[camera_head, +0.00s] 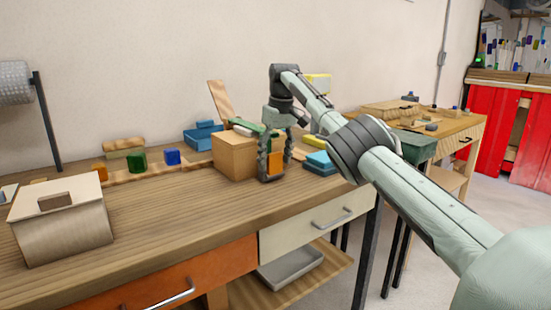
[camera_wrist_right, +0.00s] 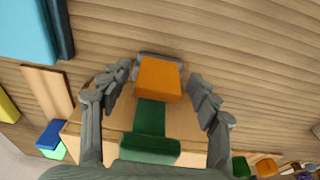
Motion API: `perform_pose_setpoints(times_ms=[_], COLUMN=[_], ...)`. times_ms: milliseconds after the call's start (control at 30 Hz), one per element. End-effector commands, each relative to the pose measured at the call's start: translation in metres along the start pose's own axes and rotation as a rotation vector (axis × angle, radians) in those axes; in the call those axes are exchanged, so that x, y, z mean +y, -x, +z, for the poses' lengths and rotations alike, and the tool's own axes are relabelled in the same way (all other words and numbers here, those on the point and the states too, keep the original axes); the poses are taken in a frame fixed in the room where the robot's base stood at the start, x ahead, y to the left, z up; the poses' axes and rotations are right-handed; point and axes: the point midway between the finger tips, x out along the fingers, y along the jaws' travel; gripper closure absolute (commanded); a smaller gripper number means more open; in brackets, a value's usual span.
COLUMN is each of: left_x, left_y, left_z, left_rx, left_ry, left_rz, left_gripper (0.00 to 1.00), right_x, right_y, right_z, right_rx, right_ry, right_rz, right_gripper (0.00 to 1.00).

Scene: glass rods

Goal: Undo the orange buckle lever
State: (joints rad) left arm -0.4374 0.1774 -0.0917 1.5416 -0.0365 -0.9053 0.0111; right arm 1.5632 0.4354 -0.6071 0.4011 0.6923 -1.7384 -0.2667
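The orange buckle lever (camera_wrist_right: 158,78) sits at the end of a dark green strap (camera_wrist_right: 150,117) on a wooden box (camera_head: 233,158). It also shows on the box's front side in the head view (camera_head: 276,163). My right gripper (camera_wrist_right: 160,75) is open, with one finger on each side of the lever. Gaps show between the fingers and the lever in the wrist view, so neither finger appears to touch it. In the head view the right gripper (camera_head: 273,172) partly hides the box front and the lever. My left gripper is not in view.
Blue boxes (camera_head: 321,162) lie just right of the wooden box. The bench top (camera_head: 190,212) in front is clear.

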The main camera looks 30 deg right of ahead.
Motion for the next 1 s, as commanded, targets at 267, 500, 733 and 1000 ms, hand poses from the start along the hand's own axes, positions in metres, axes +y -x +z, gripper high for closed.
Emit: perform_pose_setpoints(times_ms=[267, 500, 733, 1000], left_x=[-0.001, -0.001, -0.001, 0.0], left_y=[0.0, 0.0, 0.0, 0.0], left_z=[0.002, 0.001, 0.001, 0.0], left_rx=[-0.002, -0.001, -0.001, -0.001], left_ry=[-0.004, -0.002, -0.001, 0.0], left_rz=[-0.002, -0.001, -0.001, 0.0], left_gripper=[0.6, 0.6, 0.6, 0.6], right_x=[0.001, 0.0, 0.0, 0.0], right_y=[0.004, 0.04, 0.071, 0.076], right_z=[-0.001, -0.001, -0.001, 0.0], right_rx=[0.003, 0.005, 0.003, 0.001], right_ry=[-0.001, -0.001, -0.001, 0.0], right_rz=[0.001, 0.0, -0.001, 0.001], right_gripper=[0.38, 0.38, 0.38, 0.38])
